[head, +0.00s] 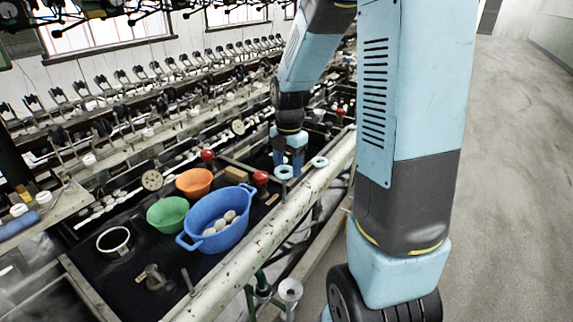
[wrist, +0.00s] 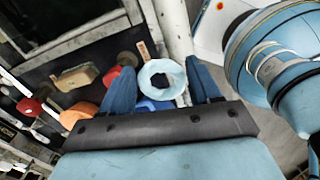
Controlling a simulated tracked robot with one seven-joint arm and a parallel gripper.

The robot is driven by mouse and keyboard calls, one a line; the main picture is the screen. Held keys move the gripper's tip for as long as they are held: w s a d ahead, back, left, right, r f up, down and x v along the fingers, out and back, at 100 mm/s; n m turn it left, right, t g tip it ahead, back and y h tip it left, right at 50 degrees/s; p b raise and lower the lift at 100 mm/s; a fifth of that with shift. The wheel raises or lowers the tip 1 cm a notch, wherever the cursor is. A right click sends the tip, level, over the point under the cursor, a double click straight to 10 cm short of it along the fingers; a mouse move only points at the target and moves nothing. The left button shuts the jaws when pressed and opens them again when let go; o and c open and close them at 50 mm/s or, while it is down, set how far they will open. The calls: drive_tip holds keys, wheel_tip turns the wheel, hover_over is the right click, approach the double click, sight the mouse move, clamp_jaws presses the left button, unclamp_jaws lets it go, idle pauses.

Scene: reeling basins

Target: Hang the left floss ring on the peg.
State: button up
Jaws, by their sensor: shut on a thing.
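The left floss ring (head: 284,172), a pale blue ring with a dark hole, is at the tip of my gripper (head: 290,160), by the pale rail. In the wrist view my gripper (wrist: 164,84) has its two blue fingers on either side of the ring (wrist: 150,70); it is shut on the ring. A second pale blue ring (head: 320,161) is to the right, at the rail. A thin upright rod (head: 188,280) stands near the front end of the rail; I cannot tell whether it is the peg.
A blue basin (head: 210,241) holding several pale cocoons, a green bowl (head: 167,214) and an orange bowl (head: 194,182) stand left of the rail (head: 258,226). Red knobs (head: 260,177) stand close to my gripper. Floor right of my arm is clear.

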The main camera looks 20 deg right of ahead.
drive_tip(key=shift+f, duration=0.15)
drive_tip(key=shift+f, duration=2.05)
drive_tip(key=o, duration=0.8)
drive_tip(key=shift+o, duration=0.2)
wheel_tip(320, 180, up, 14)
drive_tip(key=shift+d+f, duration=0.15)
drive_tip(key=shift+f, duration=0.05)
